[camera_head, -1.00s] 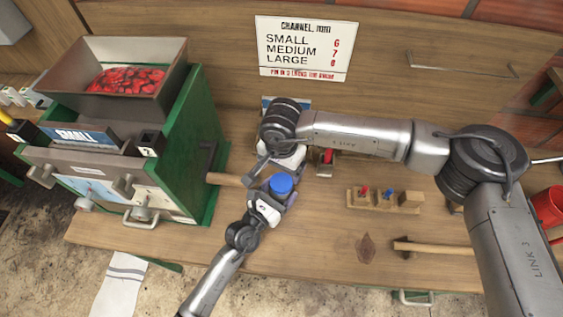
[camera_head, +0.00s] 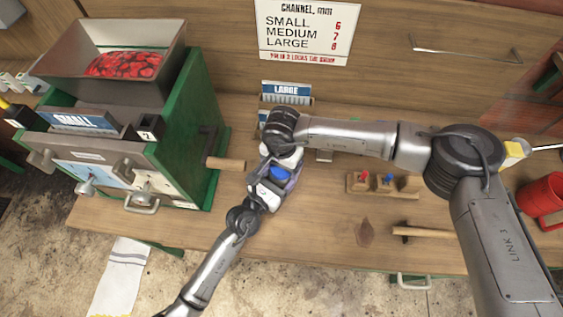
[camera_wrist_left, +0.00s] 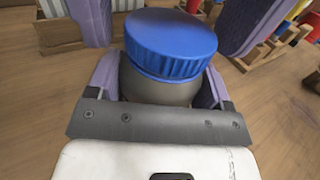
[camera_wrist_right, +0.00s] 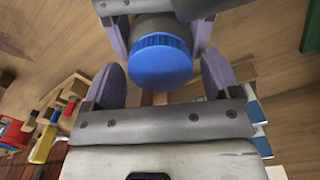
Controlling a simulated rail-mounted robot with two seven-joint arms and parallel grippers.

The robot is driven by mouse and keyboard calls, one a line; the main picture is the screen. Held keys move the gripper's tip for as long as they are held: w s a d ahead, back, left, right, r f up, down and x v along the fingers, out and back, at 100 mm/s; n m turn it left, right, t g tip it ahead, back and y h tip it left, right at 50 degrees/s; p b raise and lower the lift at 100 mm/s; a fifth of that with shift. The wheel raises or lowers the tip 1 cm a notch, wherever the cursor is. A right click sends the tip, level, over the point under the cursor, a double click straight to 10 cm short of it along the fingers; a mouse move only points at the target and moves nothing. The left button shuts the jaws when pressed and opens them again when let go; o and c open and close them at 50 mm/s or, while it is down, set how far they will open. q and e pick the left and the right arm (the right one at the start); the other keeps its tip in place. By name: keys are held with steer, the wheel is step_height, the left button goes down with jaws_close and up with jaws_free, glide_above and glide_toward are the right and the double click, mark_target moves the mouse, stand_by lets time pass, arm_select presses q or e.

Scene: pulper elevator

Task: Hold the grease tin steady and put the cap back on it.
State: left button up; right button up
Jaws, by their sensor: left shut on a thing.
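The grease tin (camera_wrist_left: 158,88), a grey round body, is held between the purple-padded fingers of my left gripper (camera_wrist_left: 160,85). The ribbed blue cap (camera_wrist_left: 172,42) sits on top of the tin and looks slightly tilted in the left wrist view. It also shows in the head view (camera_head: 280,174) and the right wrist view (camera_wrist_right: 160,62). My right gripper (camera_wrist_right: 160,85) is open, its fingers apart and facing the cap. The cap lies just beyond or between its fingertips; I see no clear contact. The seam between cap and tin is partly hidden.
A green pulper (camera_head: 205,125) with a crank handle (camera_head: 225,163) stands at left. A wooden rack (camera_head: 384,184) with small coloured pieces, a hammer (camera_head: 425,232) and a red bucket (camera_head: 542,203) are at right. Labelled plates (camera_head: 287,90) stand behind my grippers. The bench front is clear.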

arm_select(q)
steer(key=shift+f, duration=0.1)
arm_select(e)
steer(key=c, duration=0.7)
steer(key=o, duration=0.9)
steer(key=shift+c, duration=0.2)
steer(key=shift+r, duration=0.15)
steer(key=shift+r, duration=2.15)
steer(key=shift+c, duration=0.4)
step_height(320, 180, up, 4)
steer(key=shift+f, duration=0.25)
steer(key=shift+f, duration=4.05)
